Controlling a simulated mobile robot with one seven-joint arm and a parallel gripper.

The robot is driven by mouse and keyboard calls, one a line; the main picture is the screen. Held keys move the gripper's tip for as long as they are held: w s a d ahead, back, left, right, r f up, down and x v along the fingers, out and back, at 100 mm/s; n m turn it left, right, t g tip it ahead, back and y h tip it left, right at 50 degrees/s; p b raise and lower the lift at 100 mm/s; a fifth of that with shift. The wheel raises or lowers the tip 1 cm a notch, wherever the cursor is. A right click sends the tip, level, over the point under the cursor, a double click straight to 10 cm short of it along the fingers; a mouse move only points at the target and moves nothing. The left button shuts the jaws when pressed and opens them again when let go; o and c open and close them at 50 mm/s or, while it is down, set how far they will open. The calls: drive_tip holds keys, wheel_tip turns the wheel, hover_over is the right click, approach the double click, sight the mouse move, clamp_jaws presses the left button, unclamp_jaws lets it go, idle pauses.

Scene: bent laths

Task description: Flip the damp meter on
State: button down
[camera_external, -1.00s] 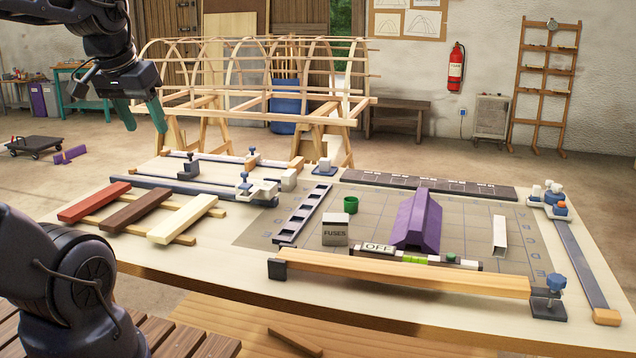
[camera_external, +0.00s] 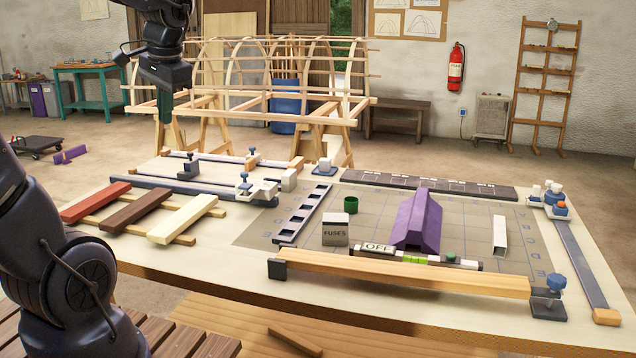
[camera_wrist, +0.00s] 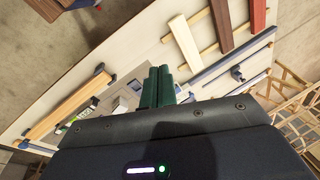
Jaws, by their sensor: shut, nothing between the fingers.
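A long, low bar with a plate reading OFF (camera_external: 378,248) and bright green segments (camera_external: 414,259) lies near the front of the table; I take it to be the damp meter. It sits in front of a purple ridged block (camera_external: 415,222) and behind a long wooden beam. My gripper (camera_external: 164,104) is far from it, high over the back left of the table, pointing down. Its green fingers are shut and empty, together in the wrist view (camera_wrist: 158,85).
The wooden beam (camera_external: 400,277) on end blocks runs along the front edge. A FUSES box (camera_external: 335,230), a green cup (camera_external: 351,204) and a white channel piece (camera_external: 499,235) stand near the meter. Three coloured laths (camera_external: 134,213) and blue clamp bars (camera_external: 185,187) lie at left.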

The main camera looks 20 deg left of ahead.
drive_tip(key=w+d+f+m+g+y, duration=0.1)
drive_tip(key=w+f+m+y, duration=0.3)
drive_tip(key=w, duration=0.7)
drive_tip(key=w+d+f+m+g+y, duration=0.25)
drive_tip(key=w+f+m, duration=0.2)
drive_tip(key=w, duration=0.65)
drive_tip(key=w+d+f+m+t+y, duration=0.2)
drive_tip(key=w+d+f+m+y, duration=0.15)
drive_tip(key=w+f, duration=0.45)
drive_tip(key=m+t+y, duration=0.3)
drive_tip(key=m, duration=0.1)
approach(256, 184)
drive_tip(key=d+r, duration=0.4)
drive_tip(key=shift+s+d+f+g, duration=0.15)
drive_tip(key=shift+s+d+g, duration=0.1)
drive_tip(key=x, duration=1.4)
drive_tip(key=shift+a, duration=0.1)
drive_tip(key=shift+a+r, duration=0.15)
drive_tip(key=shift+r, duration=0.05)
